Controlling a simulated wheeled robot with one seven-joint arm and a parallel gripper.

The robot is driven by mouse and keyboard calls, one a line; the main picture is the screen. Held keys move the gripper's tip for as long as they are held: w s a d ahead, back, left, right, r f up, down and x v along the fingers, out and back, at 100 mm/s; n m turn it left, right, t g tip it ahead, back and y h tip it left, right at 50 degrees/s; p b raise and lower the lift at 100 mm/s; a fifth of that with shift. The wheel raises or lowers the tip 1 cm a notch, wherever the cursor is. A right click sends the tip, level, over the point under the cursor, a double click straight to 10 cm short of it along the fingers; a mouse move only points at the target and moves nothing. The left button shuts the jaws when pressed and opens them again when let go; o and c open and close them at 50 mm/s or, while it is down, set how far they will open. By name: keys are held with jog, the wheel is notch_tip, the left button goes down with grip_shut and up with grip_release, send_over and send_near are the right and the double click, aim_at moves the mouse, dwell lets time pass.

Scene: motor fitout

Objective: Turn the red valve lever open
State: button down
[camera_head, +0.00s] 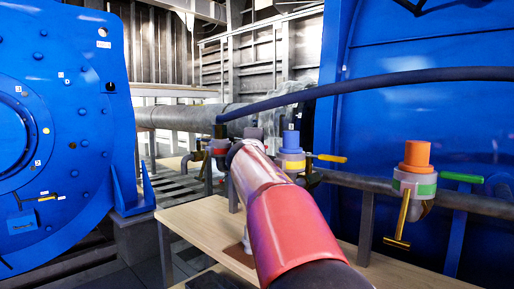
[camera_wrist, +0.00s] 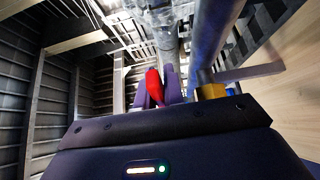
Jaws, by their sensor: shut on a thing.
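The red valve lever (camera_wrist: 153,84) shows in the wrist view between the two purple fingers of my gripper (camera_wrist: 157,92), which is shut on it. In the head view a valve with a red band (camera_head: 218,149) sits on the pipe just left of my arm's far end. My arm hides the lever and the gripper's fingers there. I cannot tell the lever's exact angle to the pipe.
A dark hose (camera_head: 400,78) arches above. A wooden bench top (camera_head: 200,222) lies below; blue machines flank both sides.

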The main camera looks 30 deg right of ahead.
dwell(0.3)
jog(key=c, duration=1.5)
grip_release()
jog(key=shift+r, duration=0.1)
